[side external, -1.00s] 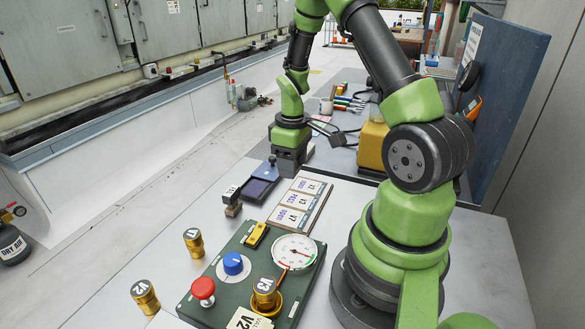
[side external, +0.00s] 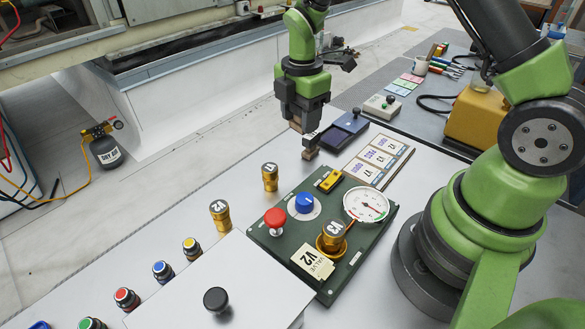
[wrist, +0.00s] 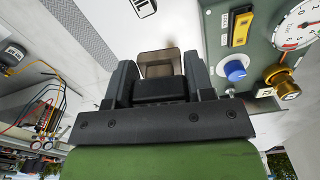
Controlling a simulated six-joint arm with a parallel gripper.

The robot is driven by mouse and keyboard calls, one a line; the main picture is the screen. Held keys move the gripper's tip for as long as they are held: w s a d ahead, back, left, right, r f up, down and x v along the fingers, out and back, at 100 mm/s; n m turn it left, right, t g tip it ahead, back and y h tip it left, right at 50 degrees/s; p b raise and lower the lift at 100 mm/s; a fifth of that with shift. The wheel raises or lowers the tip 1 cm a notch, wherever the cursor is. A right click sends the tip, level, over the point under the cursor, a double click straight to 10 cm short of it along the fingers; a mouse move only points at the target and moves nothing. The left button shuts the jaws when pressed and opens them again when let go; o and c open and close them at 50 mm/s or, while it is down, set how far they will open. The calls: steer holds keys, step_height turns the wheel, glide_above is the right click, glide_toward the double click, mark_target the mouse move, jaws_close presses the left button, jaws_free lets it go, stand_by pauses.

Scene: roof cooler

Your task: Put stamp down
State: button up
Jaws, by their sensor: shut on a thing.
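My gripper (side external: 302,122) points down and is shut on the stamp (side external: 310,143), a small block with a pale labelled part and a brown base. The stamp's base is at or just above the white bench top, left of the blue ink pad (side external: 346,132); I cannot tell whether it touches. In the wrist view the brown stamp (wrist: 159,62) shows between the two dark fingers (wrist: 153,85). The fingers hide part of the stamp.
A card board with printed labels (side external: 375,160) lies right of the ink pad. The green panel (side external: 270,245) with a gauge (side external: 366,205), red button (side external: 275,219) and blue knob (side external: 305,203) is in front. Brass valves (side external: 270,177) stand left. Bare bench lies left of the stamp.

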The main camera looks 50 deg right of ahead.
steer(key=a+n, duration=0.2)
glide_above(292, 170)
step_height(292, 170, down, 5)
steer(key=shift+f, duration=2.35)
steer(key=shift+f, duration=0.15)
steer(key=o, duration=0.9)
steer(key=shift+o, duration=0.2)
